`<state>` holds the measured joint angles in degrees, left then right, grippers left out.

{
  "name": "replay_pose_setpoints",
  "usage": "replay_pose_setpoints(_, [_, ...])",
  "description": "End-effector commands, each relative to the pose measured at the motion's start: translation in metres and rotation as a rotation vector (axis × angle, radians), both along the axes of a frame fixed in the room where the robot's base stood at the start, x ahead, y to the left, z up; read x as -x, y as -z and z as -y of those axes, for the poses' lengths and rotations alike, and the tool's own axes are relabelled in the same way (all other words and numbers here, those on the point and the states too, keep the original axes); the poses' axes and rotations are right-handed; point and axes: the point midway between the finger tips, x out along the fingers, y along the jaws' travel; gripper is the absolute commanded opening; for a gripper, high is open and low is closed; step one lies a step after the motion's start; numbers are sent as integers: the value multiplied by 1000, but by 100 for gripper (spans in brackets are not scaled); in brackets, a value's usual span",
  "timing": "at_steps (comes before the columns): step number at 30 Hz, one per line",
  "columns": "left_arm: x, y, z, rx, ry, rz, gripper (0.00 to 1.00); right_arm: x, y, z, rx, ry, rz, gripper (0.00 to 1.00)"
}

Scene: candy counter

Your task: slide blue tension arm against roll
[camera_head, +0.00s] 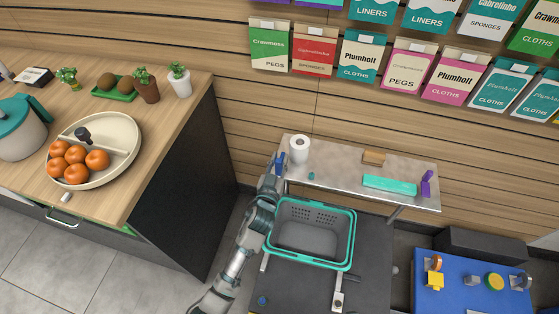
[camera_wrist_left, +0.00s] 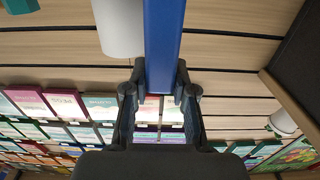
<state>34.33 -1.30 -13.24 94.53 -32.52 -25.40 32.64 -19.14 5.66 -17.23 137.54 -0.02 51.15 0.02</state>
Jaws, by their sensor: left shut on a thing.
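The blue tension arm (camera_head: 280,159) stands upright at the left end of the metal shelf. My left gripper (camera_head: 275,172) is shut on it. In the left wrist view the blue arm (camera_wrist_left: 163,40) runs up between the two fingers of my left gripper (camera_wrist_left: 160,92). The white roll (camera_head: 299,148) stands on the shelf just right of the blue arm. The roll (camera_wrist_left: 119,25) also shows right beside the arm in the left wrist view; I cannot tell whether they touch. My right gripper is not in view.
The metal shelf (camera_head: 340,171) also holds a teal block (camera_head: 390,185), a purple upright (camera_head: 427,183), a wooden block (camera_head: 374,157) and a small teal knob (camera_head: 311,176). A teal-rimmed basket (camera_head: 352,238) stands in front. A wooden counter (camera_head: 190,112) is at the left.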

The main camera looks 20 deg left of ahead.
Motion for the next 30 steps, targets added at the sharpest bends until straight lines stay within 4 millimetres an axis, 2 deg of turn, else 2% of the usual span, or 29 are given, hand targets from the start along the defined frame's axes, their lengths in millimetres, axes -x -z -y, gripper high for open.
replay_pose_setpoints(7, [-30,1,1,-1,1,-1,0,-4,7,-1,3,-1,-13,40])
replay_pose_setpoints(16, [-32,-1,1,-1,1,2,0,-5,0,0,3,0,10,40])
replay_pose_setpoints(17, [-32,-1,1,-1,1,2,33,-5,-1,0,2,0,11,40])
replay_pose_setpoints(19, [-32,-1,1,-1,1,2,51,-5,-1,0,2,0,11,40])
replay_pose_setpoints(30, [-28,0,1,-1,1,0,52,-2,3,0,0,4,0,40])
